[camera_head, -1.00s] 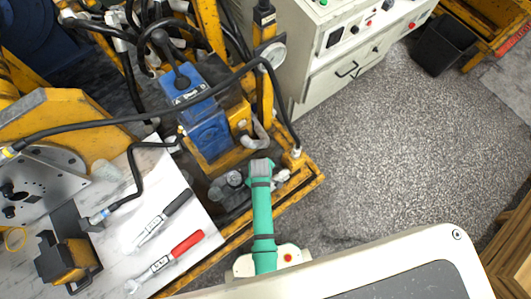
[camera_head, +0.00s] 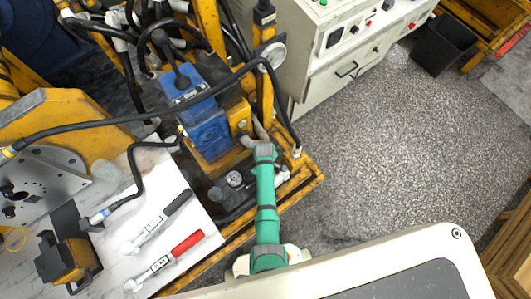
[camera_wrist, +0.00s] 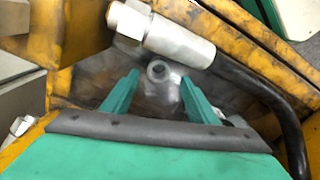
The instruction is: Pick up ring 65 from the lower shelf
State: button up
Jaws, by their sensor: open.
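My gripper (camera_wrist: 160,82) shows in the wrist view with its two green fingers spread apart. A small grey metal part with a round dark hole (camera_wrist: 158,71) lies between and just beyond the fingertips; I cannot tell whether this is ring 65 or a fixed fitting. I see no clear gap or contact between it and the fingers. In the head view my green arm reaches over the yellow frame of the lower shelf (camera_head: 290,195), and my fingers are hidden there. No ring can be clearly made out on that shelf.
A metal hose fitting (camera_wrist: 180,40) with a thick black hose (camera_wrist: 265,90) lies close beyond the fingers. Wrenches (camera_head: 165,255) lie on the white tabletop.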

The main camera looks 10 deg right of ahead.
jog(key=shift+d+f, duration=0.15)
jog(key=shift+f, duration=1)
jog(key=shift+d+f, duration=0.1)
jog(key=shift+f, duration=1.05)
jog(key=c, duration=1.3)
